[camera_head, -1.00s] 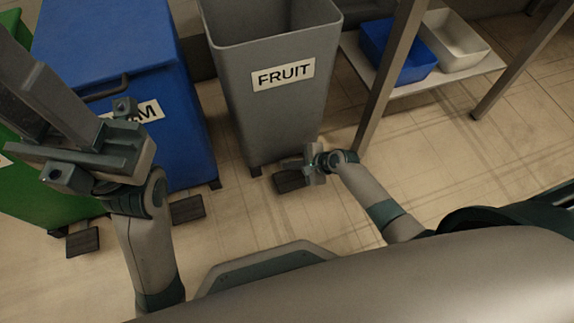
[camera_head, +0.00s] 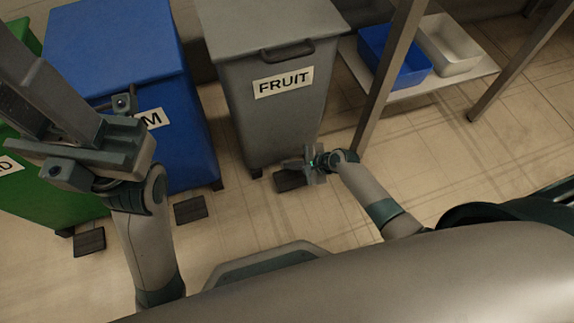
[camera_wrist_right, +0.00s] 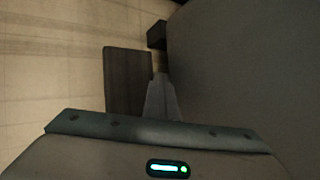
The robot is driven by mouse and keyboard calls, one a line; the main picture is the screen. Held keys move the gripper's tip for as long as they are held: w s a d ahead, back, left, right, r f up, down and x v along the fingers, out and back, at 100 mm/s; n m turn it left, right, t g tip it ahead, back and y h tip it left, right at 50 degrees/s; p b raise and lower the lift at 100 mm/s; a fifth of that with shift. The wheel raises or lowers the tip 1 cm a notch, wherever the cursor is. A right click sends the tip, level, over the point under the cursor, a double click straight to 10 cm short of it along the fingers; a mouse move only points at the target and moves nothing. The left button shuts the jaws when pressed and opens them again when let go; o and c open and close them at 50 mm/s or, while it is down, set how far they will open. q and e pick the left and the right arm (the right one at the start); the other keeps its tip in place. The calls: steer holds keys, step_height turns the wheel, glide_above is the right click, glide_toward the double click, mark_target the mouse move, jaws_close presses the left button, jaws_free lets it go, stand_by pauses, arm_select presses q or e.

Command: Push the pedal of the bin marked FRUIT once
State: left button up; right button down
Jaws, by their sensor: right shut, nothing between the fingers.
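The grey bin marked FRUIT (camera_head: 265,110) stands in the middle of the head view with its lid (camera_head: 265,25) down. Its dark pedal (camera_head: 288,181) is on the floor at the bin's front foot and also shows in the right wrist view (camera_wrist_right: 126,80). My right gripper (camera_head: 292,163) is shut and empty, just over the pedal by the bin's lower corner. In the wrist view its fingers (camera_wrist_right: 162,98) overlap the pedal's right edge; I cannot tell whether they touch it. My left gripper (camera_head: 50,95) is raised at the left, its fingertips cut off.
A blue bin (camera_head: 115,45) with a pedal (camera_head: 190,209) and a green bin (camera_head: 55,205) with a pedal (camera_head: 89,242) stand to the left. A table leg (camera_head: 385,80) rises right of my right gripper. A low shelf (camera_head: 460,75) holds blue and white trays.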

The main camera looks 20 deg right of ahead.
steer(key=shift+s+r+p, duration=0.25)
steer(key=shift+s+p, duration=0.05)
steer(key=shift+w+r, duration=0.15)
steer(key=shift+w+r, duration=0.15)
step_height(320, 180, up, 5)
steer(key=p, duration=0.5)
steer(key=shift+w+p, duration=0.1)
steer(key=shift+p, duration=0.3)
stand_by(0.7)
